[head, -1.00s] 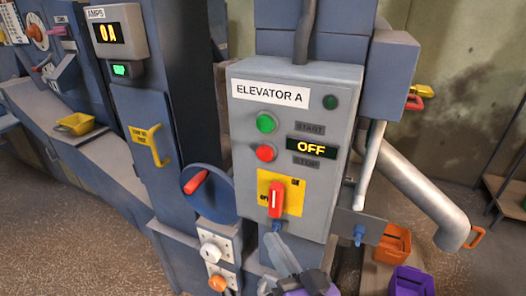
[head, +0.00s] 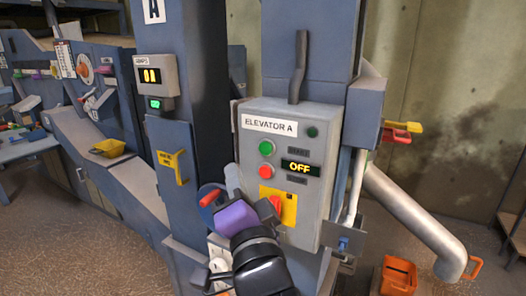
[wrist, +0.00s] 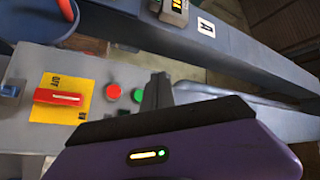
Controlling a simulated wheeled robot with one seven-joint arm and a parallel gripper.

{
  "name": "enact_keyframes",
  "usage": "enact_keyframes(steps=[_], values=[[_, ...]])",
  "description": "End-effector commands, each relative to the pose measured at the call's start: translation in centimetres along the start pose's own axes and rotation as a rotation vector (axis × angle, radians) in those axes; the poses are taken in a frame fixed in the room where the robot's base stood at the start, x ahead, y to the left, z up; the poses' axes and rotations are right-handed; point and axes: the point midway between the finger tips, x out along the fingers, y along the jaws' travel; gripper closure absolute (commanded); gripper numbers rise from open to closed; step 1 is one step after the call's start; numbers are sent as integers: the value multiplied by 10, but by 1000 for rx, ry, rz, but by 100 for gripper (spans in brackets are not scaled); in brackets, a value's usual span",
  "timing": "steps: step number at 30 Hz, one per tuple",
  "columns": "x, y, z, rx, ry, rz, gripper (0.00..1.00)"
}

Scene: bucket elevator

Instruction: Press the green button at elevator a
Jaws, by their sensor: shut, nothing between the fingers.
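The green button (head: 267,148) is on the grey Elevator A panel (head: 330,150), above a red button (head: 266,171). Beside them a display (head: 300,168) reads OFF. My gripper (head: 232,178) is shut and empty at the panel's left side, and its purple body covers part of the panel's lower left. In the wrist view the closed fingertips (wrist: 155,92) appear just beside the green button (wrist: 137,95). I cannot tell the gap in depth, and no touch is clear. A red switch handle (wrist: 57,97) sits on a yellow plate (wrist: 50,118).
A thick conduit (head: 300,70) rises from the panel's top.

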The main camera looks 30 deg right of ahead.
Motion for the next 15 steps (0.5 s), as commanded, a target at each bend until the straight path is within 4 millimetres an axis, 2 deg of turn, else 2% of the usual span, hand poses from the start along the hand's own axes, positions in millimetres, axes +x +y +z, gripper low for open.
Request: enact_keyframes(steps=[8, 15], values=[[1, 1, -1, -2, -1, 0, 100], [15, 9, -12, -4, 0, 2, 100]])
